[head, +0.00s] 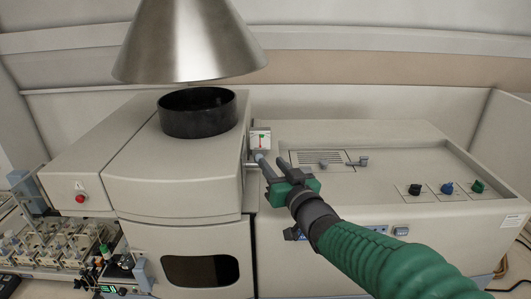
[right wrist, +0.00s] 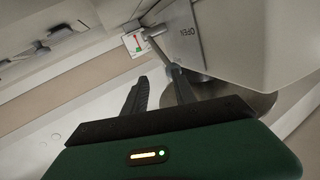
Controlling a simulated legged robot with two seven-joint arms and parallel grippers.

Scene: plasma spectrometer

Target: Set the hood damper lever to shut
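The hood damper lever (right wrist: 165,52) is a grey rod with a short cylindrical end, on the side of the beige housing beside the word OPEN in the right wrist view. In the head view, the small label plate (head: 260,140) with a red and green mark stands just above the lever area, where my gripper partly hides the lever. My right gripper (head: 272,162) reaches up to this spot. In the right wrist view its fingers (right wrist: 160,77) are apart with nothing held; the right finger overlaps the lever's lower end, and I cannot tell whether they touch. My left gripper is out of view.
A metal hood cone (head: 190,45) hangs over a black round collar (head: 197,113) on the left housing. The right cabinet (head: 430,165) carries black, blue and green knobs. A red button (head: 80,198) and a cluttered sampler tray (head: 60,245) are at left.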

